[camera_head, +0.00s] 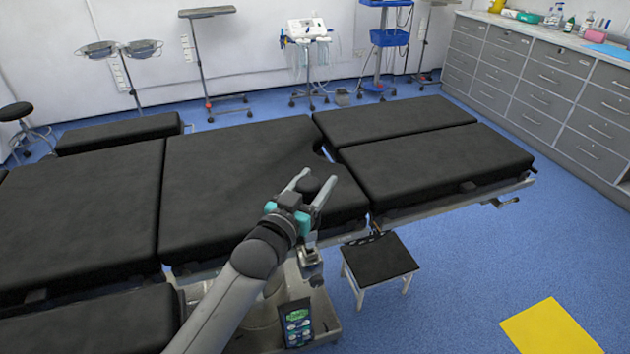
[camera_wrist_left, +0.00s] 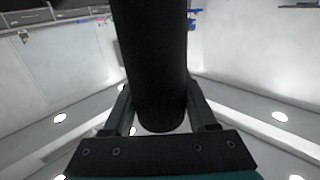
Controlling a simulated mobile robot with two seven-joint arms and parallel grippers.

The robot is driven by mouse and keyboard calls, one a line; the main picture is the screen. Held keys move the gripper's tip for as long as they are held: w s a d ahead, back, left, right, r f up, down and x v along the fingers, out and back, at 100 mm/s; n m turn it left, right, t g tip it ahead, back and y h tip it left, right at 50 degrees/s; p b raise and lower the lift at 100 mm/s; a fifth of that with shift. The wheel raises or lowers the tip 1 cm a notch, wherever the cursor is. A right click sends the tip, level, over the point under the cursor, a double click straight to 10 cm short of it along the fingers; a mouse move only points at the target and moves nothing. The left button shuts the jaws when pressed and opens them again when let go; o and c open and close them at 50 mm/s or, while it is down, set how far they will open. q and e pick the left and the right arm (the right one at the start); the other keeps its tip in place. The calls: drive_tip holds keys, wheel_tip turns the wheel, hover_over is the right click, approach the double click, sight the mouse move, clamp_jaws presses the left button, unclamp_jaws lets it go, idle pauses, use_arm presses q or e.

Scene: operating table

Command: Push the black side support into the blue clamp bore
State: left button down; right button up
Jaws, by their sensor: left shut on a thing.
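My left gripper (camera_head: 315,181) is over the black table pad in the head view, fingers pointing away from the camera. It is shut on the black side support (camera_head: 309,185), whose rounded dark end shows between the fingers. In the left wrist view the side support (camera_wrist_left: 154,65) is a thick black cylinder running from the top edge down between both fingers. I cannot make out a blue clamp or its bore. A small grey metal fitting (camera_head: 309,258) is below the gripper at the table's near edge; I cannot tell whether it is the clamp. My right gripper is not in view.
The black operating table pads (camera_head: 235,175) fill the middle. A small black-topped stool (camera_head: 380,258) stands at the near right of the table. A yellow mat (camera_head: 550,330) lies on the blue floor, with bare floor around it. Grey drawers (camera_head: 545,85) line the right wall.

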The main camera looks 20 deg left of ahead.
use_arm(q)
drive_tip(key=shift+p, duration=0.6)
idle(0.7)
drive_tip(key=shift+f+b, duration=0.75)
drive_tip(key=shift+f, duration=0.85)
drive_tip(key=shift+c, duration=0.6)
unclamp_jaws()
drive_tip(key=s+a+p, duration=0.2)
drive_tip(key=s+a, duration=0.1)
drive_tip(key=s, duration=1.2)
